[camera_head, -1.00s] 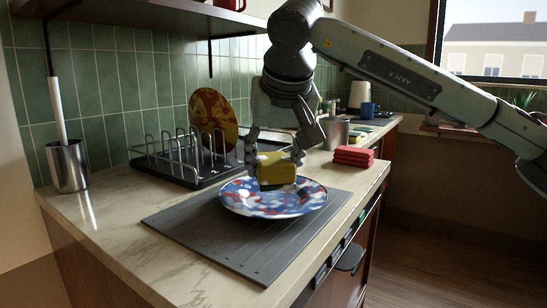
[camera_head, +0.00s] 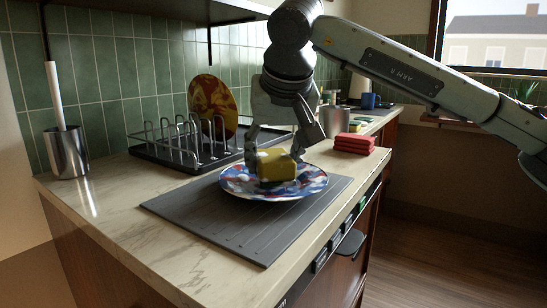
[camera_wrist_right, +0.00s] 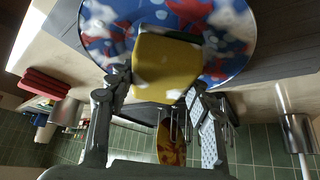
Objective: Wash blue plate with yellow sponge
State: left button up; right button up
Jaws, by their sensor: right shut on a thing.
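The blue plate (camera_head: 235,186), with red and white patches, lies on a grey ribbed mat (camera_head: 215,230) on the counter. My right gripper (camera_head: 275,158) is shut on the yellow sponge (camera_head: 277,166), just over the middle of the plate; I cannot tell for sure whether the sponge touches it. In the right wrist view the sponge (camera_wrist_right: 166,66) sits between the fingers, in front of the plate (camera_wrist_right: 232,45). White patches that look like foam show on the sponge and plate. My left gripper is not in view.
A black dish rack (camera_head: 165,155) with a red and yellow plate (camera_head: 213,105) stands behind the mat. A metal cup (camera_head: 67,152) with a white stick is at left. Folded red cloths (camera_head: 354,143) and a metal pot (camera_head: 334,121) are at right. The front left counter is clear.

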jog(key=shift+f+b, duration=0.45)
jog(key=shift+f, duration=0.25)
jog(key=shift+a, duration=0.1)
